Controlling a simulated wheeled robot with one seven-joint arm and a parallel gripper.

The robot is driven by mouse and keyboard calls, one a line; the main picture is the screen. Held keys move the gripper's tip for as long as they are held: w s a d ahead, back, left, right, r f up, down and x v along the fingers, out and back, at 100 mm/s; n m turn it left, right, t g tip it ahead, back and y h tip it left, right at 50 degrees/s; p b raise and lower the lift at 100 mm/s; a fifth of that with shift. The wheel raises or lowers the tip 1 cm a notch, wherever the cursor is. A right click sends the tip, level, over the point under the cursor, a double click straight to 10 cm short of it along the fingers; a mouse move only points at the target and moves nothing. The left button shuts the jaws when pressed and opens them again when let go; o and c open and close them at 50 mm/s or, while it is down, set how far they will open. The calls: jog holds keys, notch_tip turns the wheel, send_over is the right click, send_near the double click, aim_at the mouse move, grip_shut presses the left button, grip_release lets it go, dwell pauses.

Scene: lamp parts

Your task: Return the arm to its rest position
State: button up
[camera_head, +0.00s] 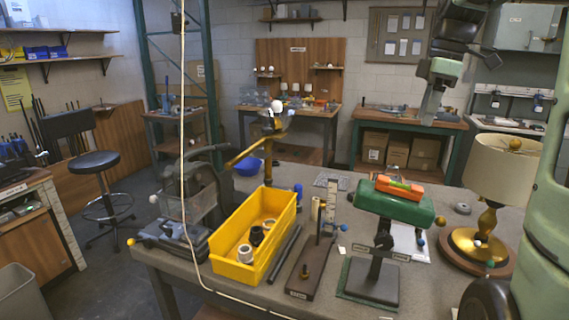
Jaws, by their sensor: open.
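My gripper (431,115) hangs at the upper right, pointing down, empty and open. It is seen in front of the back workbench and well above the near table. My arm comes down to it from the top right edge. A lamp with a cream shade (503,166) and a brass stem (487,222) stands upright on a round wooden base (456,256) at the table's right. The gripper is apart from the lamp, up and to its left.
The grey table (330,285) holds a yellow bin (262,265) with several small parts, a dark wooden stand (310,268), and a green block (393,205) on a black stand with an orange tool (400,187) on top. A cord hangs at the left. Air around the gripper looks clear.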

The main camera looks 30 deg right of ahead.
jog(key=w+a+f, duration=0.1)
jog(key=a+f, duration=0.4)
jog(key=a, duration=0.7)
jog(key=w+a+f, duration=0.2)
jog(key=a+f, duration=0.3)
jog(key=a, duration=0.8)
jog(key=s+a+f, duration=0.5)
jog(key=s+a, duration=0.3)
jog(key=s, duration=0.1)
jog(key=s+a+f+g, duration=0.1)
jog(key=s+a+f, duration=0.5)
jog(key=s+a, duration=0.3)
jog(key=shift+s, duration=0.25)
